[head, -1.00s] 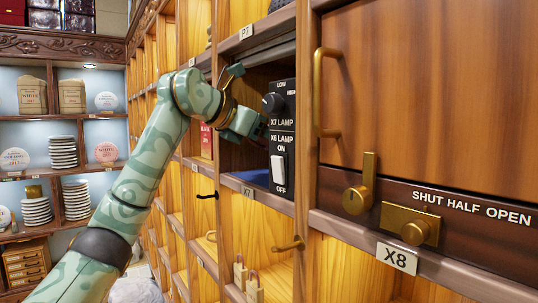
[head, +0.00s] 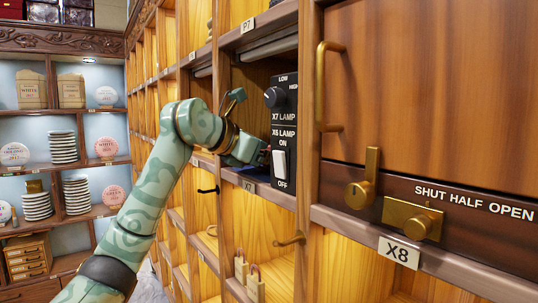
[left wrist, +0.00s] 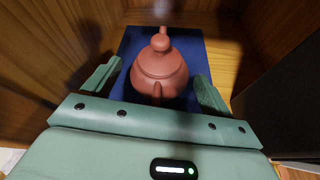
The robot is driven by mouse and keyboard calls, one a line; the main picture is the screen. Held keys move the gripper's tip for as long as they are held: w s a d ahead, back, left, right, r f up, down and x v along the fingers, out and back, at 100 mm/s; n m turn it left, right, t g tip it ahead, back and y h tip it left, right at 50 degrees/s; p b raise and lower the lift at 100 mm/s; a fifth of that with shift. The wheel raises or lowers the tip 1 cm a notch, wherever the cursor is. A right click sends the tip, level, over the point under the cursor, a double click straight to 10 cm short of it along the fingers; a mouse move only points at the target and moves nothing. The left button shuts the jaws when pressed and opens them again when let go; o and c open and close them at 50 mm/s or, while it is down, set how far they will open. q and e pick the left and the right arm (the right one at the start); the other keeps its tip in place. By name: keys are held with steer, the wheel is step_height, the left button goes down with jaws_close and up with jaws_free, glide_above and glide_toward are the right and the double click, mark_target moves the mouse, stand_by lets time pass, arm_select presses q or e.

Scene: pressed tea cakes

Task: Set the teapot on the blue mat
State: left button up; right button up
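The red-brown clay teapot (left wrist: 160,72) stands upright on the blue mat (left wrist: 131,46) inside a wooden shelf compartment, as the left wrist view shows. The mat shows around it on both sides. My left gripper (head: 256,152) reaches into the X7 compartment in the head view, its tips partly hidden behind the black lamp panel. In the left wrist view its two fingers are spread on either side of the teapot, with a gap at the left finger. The teapot is hidden in the head view. My right gripper is not in view.
The black lamp switch panel (head: 282,130) stands at the right edge of the compartment, close to my gripper. A wooden door with a brass handle (head: 322,88) is to the right. Small padlocks (head: 254,284) sit on the shelf below.

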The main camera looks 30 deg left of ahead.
arm_select(q)
steer(key=shift+r, duration=0.1)
steer(key=b+v, duration=0.2)
steer(key=v, duration=1)
steer(key=shift+w, duration=0.1)
stand_by(1.9)
